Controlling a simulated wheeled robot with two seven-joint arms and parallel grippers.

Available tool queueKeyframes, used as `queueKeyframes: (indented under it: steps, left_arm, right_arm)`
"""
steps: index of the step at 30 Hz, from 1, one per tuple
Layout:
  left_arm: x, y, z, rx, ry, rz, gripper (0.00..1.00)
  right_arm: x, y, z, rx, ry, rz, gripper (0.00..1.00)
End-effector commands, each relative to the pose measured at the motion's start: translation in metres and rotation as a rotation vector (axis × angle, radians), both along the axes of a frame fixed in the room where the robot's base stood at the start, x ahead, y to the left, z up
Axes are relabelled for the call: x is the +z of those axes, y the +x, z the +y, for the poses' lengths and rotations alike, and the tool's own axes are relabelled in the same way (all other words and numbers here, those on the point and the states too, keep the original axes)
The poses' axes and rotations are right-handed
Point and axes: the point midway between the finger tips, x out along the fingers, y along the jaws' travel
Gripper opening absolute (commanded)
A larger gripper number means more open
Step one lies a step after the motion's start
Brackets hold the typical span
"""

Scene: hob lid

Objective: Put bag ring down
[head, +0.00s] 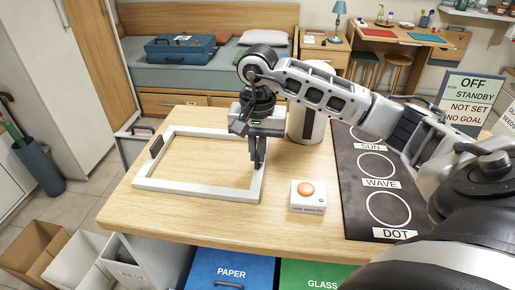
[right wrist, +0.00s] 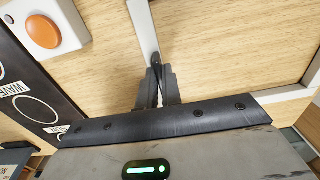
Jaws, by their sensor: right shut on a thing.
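The bag ring (head: 195,190) is a white rectangular frame with dark grips on its left and right sides. It lies level on the left part of the wooden table, or just above it; I cannot tell if it touches all round. My right gripper (head: 258,160) points down at its right side. In the right wrist view the jaws (right wrist: 156,82) are shut on the dark grip of the white bar (right wrist: 142,25). The gripper hides part of that side. My left gripper is not in view.
A white button box (head: 308,204) with an orange button stands right of the ring. The black hob panel (head: 350,205) is further right, and a white cylinder (head: 296,122) stands behind. Bins marked paper (head: 230,268) and glass stand below the table's front edge.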

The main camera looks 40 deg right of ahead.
Motion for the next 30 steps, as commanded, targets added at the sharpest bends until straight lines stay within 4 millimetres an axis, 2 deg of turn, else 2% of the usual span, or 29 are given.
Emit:
queueKeyframes:
  steps: [1, 3, 4, 12, 17, 26, 30]
  left_arm:
    - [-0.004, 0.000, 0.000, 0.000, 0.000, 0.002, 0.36]
    - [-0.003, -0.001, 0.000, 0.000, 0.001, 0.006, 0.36]
    - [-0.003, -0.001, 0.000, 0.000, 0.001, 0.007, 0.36]
    - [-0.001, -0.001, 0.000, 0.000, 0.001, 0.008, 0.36]
    - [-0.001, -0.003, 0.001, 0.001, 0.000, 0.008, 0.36]
    - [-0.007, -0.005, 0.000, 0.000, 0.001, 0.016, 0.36]
    - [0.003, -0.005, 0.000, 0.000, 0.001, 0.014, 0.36]
  right_arm:
    - [-0.003, 0.000, 0.000, 0.000, 0.000, -0.001, 0.00]
    - [-0.002, 0.000, 0.000, 0.000, 0.000, 0.000, 0.23]
    - [-0.002, 0.000, 0.000, 0.000, 0.000, 0.000, 0.28]
    - [-0.001, 0.000, 0.000, 0.000, 0.000, 0.000, 0.28]
    - [0.011, 0.001, 0.000, 0.000, 0.001, -0.004, 0.28]
    - [0.075, 0.001, 0.000, -0.001, 0.000, -0.006, 0.28]
    - [0.103, 0.000, -0.001, -0.001, -0.002, -0.004, 0.28]
